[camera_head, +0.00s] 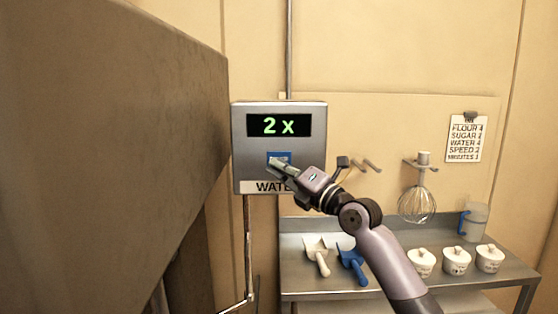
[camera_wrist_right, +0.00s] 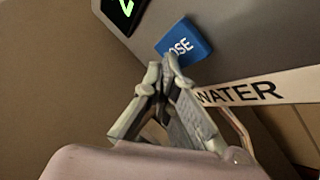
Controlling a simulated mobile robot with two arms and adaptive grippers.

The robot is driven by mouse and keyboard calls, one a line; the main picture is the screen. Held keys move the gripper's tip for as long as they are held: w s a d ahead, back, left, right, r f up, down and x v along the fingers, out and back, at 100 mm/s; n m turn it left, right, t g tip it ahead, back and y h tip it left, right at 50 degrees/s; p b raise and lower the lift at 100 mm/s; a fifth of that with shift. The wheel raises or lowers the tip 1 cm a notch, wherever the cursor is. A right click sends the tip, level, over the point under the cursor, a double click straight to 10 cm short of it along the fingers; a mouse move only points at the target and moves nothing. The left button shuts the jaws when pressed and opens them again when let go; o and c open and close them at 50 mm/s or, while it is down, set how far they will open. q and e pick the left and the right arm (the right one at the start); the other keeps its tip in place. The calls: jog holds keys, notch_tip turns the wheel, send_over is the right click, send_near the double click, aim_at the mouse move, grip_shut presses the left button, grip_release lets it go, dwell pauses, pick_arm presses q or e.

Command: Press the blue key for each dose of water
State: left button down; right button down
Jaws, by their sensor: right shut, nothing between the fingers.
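The blue key (camera_head: 279,156) sits on a grey metal water box (camera_head: 240,122) on the wall. In the right wrist view the blue key (camera_wrist_right: 184,41) shows the letters "OSE", and the label (camera_wrist_right: 265,91) reads "WATER". My right gripper (camera_head: 277,165) is shut and empty, its fingertips (camera_wrist_right: 170,62) at the key's lower edge; I cannot tell whether they touch it. My left gripper is not in view.
A metal table (camera_head: 318,288) at the lower right holds a white scoop (camera_head: 317,258), a blue scoop (camera_head: 352,262), several white lidded pots (camera_head: 457,262) and a jug (camera_head: 476,222). A whisk (camera_head: 416,205) hangs above. A list (camera_head: 466,140) is on the wall. A large brown surface (camera_head: 110,150) fills the left.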

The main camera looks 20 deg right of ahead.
jog(key=shift+s, duration=0.4)
jog(key=shift+a, duration=0.1)
jog(key=shift+s+a+p, duration=0.15)
jog(key=shift+s+a, duration=0.05)
jog(key=shift+s, duration=0.6)
jog(key=shift+s+a+p, duration=0.2)
jog(key=shift+s+a, duration=0.05)
jog(key=shift+s, duration=0.55)
jog(key=shift+s+a+p, duration=0.15)
jog(key=shift+s+a, duration=0.05)
jog(key=shift+s, duration=0.6)
dwell(2.1)
